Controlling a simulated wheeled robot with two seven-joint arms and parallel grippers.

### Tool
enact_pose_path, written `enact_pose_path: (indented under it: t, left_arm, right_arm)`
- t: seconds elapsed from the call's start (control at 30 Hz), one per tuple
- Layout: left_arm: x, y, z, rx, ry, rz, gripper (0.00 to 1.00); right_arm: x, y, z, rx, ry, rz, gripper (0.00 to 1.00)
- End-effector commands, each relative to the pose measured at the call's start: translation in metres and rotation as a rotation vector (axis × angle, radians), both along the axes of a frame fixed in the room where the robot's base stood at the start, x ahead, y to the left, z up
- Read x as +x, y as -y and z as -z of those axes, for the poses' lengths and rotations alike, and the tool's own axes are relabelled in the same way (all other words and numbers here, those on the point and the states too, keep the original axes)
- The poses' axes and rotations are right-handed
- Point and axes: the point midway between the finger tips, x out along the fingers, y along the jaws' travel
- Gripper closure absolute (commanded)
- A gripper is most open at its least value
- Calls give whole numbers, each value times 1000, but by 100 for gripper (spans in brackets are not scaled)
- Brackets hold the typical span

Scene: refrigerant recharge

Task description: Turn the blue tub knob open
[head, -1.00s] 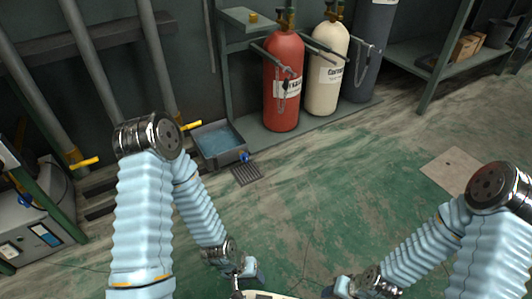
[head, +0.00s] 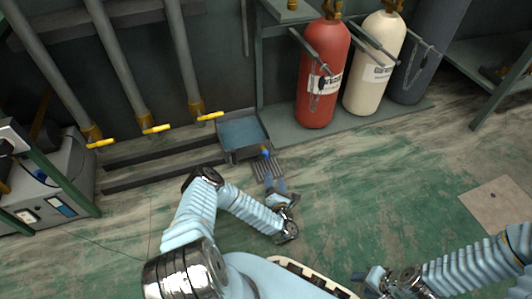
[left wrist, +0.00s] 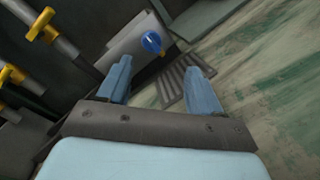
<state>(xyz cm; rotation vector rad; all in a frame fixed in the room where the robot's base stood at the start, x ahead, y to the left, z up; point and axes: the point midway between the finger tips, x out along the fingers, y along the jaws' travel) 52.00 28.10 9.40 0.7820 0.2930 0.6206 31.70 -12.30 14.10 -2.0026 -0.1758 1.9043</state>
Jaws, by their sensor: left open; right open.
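The blue tub knob (head: 265,152) sits on the front of the grey water tub (head: 222,141), low above the floor drain. In the left wrist view the blue knob (left wrist: 152,42) shows ahead, between and beyond the fingertips. My left gripper (head: 275,183) is open and empty, just in front of the knob and over the drain; its two fingers also show in the left wrist view (left wrist: 160,80). It is apart from the knob. My right gripper (head: 372,277) is at the lower right, far from the tub; its fingers are small in view.
A floor drain grate (head: 262,168) lies below the knob. Pipes with yellow valve handles (head: 157,129) stand left of the tub. Red (head: 323,75) and cream (head: 375,65) cylinders stand to its right. The green floor (head: 370,190) in front is clear.

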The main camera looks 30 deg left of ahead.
Motion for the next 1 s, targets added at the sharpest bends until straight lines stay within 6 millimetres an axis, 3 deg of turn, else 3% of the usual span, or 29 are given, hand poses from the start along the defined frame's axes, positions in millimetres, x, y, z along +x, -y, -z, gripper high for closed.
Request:
enact_pose_path:
  t: [0.17, 0.6, 0.8, 1.0]
  left_arm:
    - [6, -20, 0, -19, 50, -57, 35]
    - [78, -81, 1, -16, 46, -52, 35]
    - [95, -95, 0, -17, 44, -50, 35]
    - [98, -98, -1, -18, 43, -50, 35]
  right_arm:
    - [0, 0, 4, 0, 0, 0, 52]
    - [1, 1, 25, -2, 5, 4, 52]
    - [1, 1, 29, -2, 6, 4, 52]
    - [2, 1, 29, -2, 7, 5, 52]
